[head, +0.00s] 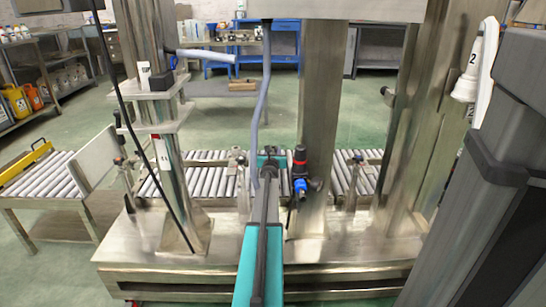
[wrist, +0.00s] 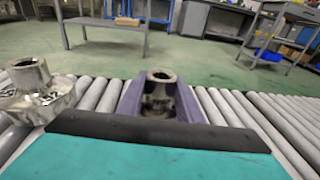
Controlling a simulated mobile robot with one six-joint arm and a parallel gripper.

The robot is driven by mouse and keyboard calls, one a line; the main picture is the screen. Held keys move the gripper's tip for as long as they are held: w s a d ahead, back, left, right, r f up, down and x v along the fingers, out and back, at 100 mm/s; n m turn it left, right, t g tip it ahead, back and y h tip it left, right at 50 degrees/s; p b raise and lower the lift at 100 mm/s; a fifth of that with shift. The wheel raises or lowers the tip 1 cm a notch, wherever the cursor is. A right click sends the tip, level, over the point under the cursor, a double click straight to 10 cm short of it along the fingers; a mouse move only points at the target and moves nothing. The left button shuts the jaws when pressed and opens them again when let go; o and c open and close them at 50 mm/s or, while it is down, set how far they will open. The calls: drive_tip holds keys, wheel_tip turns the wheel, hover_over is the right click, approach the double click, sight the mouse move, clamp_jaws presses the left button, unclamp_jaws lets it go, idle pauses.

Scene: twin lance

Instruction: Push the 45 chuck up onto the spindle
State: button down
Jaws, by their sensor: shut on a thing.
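In the wrist view, a metal chuck (wrist: 161,76) with a round opening at its top sits upright between the two purple fingers of my gripper (wrist: 160,100). The fingers are shut on it. Its lower part is hidden by my teal gripper body, and I cannot read a 45 on it. In the head view, my gripper (head: 268,160) reaches forward to the roller line, and its fingers and the held chuck are hard to make out. A second metal chuck-like part (wrist: 38,90) stands to the left in the wrist view, apart from my gripper. I cannot clearly identify the spindle.
A roller conveyor (head: 205,182) runs across behind the steel machine base (head: 140,245). A thick steel column (head: 320,110) and a red, black and blue fitting (head: 300,172) stand close right of my arm. A grey hose (head: 262,95) hangs above my gripper.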

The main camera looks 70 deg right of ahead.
drive_tip(key=shift+r, duration=0.2)
drive_tip(key=shift+w+r+p, duration=0.1)
drive_tip(key=shift+r+p, duration=1.3)
